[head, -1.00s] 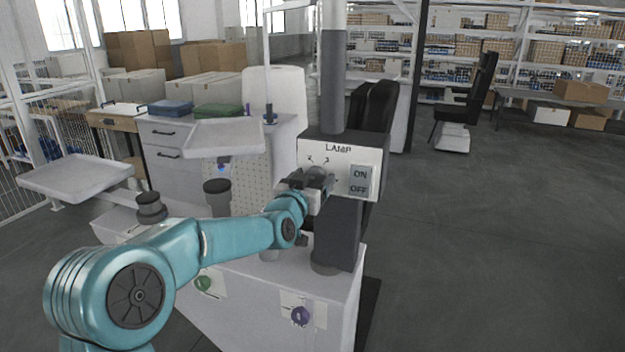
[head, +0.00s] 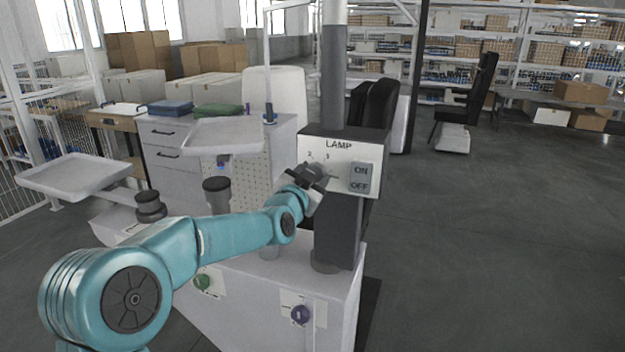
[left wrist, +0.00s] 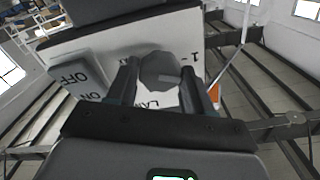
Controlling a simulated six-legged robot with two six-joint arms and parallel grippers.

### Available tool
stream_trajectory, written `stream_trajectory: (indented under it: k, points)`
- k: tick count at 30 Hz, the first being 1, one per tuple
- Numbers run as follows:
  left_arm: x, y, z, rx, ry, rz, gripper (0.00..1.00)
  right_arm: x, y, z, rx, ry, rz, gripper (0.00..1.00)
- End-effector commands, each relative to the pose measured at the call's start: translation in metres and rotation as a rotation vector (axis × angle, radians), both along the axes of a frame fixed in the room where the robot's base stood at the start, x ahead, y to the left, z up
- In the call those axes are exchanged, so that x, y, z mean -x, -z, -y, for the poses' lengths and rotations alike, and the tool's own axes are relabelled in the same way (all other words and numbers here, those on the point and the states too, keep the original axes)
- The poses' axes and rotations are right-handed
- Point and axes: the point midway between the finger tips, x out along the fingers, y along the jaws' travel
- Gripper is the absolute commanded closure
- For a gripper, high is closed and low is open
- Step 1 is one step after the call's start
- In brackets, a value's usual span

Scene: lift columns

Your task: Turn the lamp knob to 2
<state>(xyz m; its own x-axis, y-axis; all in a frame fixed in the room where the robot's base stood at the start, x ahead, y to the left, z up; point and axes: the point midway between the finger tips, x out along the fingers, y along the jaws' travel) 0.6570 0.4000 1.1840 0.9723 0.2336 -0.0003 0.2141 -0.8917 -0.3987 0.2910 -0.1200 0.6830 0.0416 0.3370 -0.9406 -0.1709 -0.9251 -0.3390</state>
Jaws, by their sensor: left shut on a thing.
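The lamp panel (head: 343,152) is a white face on a dark box, lettered LAMP, with numbers 2 and 3 showing above the knob. My left gripper (head: 318,172) is at the panel's left part and hides most of the knob in the head view. In the left wrist view the dark, faceted lamp knob (left wrist: 160,75) sits between the two fingers of my left gripper (left wrist: 162,88), which is shut on it. The number 1 shows beside one finger there. The knob's pointer direction is not clear. My right gripper is not in view.
A grey ON/OFF switch (head: 360,177) is right of the knob, close to my gripper. A grey column (head: 334,80) rises above the box. Open floor lies to the right.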

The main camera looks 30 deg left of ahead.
Motion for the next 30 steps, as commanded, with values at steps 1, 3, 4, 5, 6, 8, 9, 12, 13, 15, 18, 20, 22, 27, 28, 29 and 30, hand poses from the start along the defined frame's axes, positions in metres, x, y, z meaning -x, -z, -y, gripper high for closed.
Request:
stream_trajectory:
  k: [1,3,4,5,6,8,9,12,13,15,18,20,22,27,28,29,30]
  points:
    - [0.0000,0.0003,0.0003,-0.043,0.000,-0.010,0.80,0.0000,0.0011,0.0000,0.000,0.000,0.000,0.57]
    - [0.0000,0.0001,0.0004,-0.107,0.000,-0.026,0.80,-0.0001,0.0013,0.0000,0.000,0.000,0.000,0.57]
    - [0.0000,-0.0001,0.0004,-0.135,0.000,-0.032,0.80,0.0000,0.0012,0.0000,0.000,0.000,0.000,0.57]
    - [0.0000,-0.0002,0.0004,-0.162,0.000,-0.039,0.80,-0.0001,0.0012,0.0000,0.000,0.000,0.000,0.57]
    - [0.0000,-0.0002,0.0004,-0.197,0.001,-0.048,0.80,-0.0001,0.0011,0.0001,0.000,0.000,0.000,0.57]
    - [0.0000,-0.0003,0.0004,-0.250,0.001,-0.060,0.80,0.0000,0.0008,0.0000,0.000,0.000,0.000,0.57]
    - [0.0000,-0.0004,0.0004,-0.284,0.001,-0.069,0.80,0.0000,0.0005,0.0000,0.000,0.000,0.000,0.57]
    - [-0.0001,-0.0004,0.0003,-0.362,0.001,-0.087,0.80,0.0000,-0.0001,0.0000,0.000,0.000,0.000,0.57]
    - [-0.0001,-0.0004,0.0003,-0.384,0.001,-0.093,0.80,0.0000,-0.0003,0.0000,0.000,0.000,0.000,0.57]
    - [-0.0001,-0.0004,0.0003,-0.433,0.001,-0.104,0.80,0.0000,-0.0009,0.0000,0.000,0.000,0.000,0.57]
    - [-0.0001,-0.0004,0.0003,-0.491,0.001,-0.118,0.80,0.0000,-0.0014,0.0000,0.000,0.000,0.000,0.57]
    - [-0.0001,-0.0003,0.0002,-0.520,0.001,-0.125,0.80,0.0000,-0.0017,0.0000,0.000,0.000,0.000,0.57]
    - [-0.0001,-0.0003,0.0003,-0.549,0.001,-0.132,0.80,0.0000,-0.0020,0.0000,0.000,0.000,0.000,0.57]
    - [-0.0001,-0.0002,0.0003,-0.597,0.001,-0.144,0.80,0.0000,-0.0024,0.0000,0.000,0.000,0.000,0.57]
    - [-0.0001,-0.0002,0.0003,-0.602,0.001,-0.145,0.80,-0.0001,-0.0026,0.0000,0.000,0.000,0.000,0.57]
    - [-0.0001,-0.0001,0.0003,-0.607,0.001,-0.146,0.80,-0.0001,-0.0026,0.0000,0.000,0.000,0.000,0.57]
    - [-0.0001,-0.0001,0.0003,-0.612,0.001,-0.148,0.80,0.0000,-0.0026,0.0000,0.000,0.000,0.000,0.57]
